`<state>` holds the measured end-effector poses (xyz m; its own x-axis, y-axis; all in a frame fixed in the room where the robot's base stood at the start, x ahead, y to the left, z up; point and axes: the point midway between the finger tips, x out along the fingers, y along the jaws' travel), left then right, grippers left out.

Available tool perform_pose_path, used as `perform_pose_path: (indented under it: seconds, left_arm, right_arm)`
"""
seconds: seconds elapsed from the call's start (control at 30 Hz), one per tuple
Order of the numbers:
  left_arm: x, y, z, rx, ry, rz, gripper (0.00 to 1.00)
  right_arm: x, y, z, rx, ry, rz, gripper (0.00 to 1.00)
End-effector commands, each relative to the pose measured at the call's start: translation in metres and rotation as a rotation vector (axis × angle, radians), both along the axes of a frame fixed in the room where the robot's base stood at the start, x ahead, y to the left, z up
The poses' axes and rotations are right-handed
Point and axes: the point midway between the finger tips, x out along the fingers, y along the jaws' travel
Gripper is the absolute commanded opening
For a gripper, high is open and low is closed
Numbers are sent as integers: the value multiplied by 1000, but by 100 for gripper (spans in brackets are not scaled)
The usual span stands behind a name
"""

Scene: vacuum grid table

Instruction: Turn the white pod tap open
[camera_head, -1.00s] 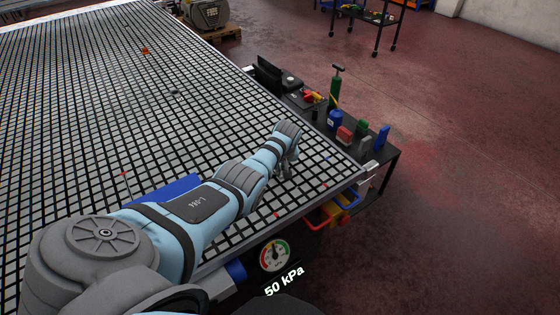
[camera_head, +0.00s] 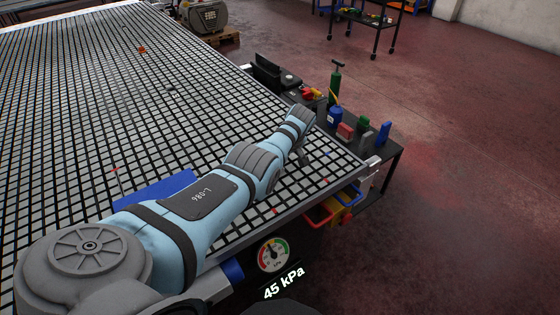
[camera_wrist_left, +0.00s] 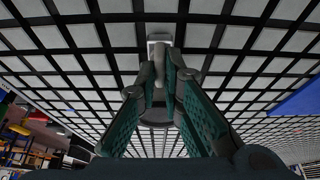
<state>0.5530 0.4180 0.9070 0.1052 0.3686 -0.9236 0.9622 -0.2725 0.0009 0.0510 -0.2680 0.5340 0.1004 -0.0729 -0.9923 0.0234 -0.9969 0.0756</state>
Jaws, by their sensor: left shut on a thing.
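In the left wrist view, a small white piece, which I take for the pod tap (camera_wrist_left: 160,38), shows at the fingertips of my left gripper (camera_wrist_left: 162,62). The green-padded fingers close in on it, and they hide most of it. A dark grey round part (camera_wrist_left: 155,117) shows between the fingers. In the head view, my left gripper (camera_head: 302,158) is low over the near right part of the grid table (camera_head: 225,110). My own wrist hides the tap there. My right gripper is not in view.
A blue flat piece (camera_head: 150,190) lies on the grid beside my left arm. A dial gauge (camera_head: 272,256) at the near edge reads 45 kPa. A side table (camera_head: 392,165) with bottles and tools stands right of the grid. Coloured bins (camera_head: 325,212) hang under the edge.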

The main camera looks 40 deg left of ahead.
Motion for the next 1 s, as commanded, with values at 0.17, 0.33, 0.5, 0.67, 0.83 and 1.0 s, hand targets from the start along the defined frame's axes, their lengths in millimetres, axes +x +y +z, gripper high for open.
perform_pose_path:
  seconds: [0.17, 0.33, 0.5, 0.67, 0.83, 1.0]
  left_arm:
    - [-1, 0, 0, -2, 2, -1, 0]
    - [-1, 0, 0, -1, 2, -1, 28]
    - [0, 0, 0, -1, 2, -1, 28]
    - [0, 0, 1, -1, 2, -1, 28]
    - [0, -6, 17, 2, -3, -2, 28]
    - [-6, -24, 59, 0, -5, -3, 28]
  right_arm:
    - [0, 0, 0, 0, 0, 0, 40]
    - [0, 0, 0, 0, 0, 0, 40]
    - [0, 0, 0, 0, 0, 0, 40]
    - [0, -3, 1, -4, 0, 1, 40]
    - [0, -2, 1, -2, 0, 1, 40]
    - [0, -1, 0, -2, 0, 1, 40]
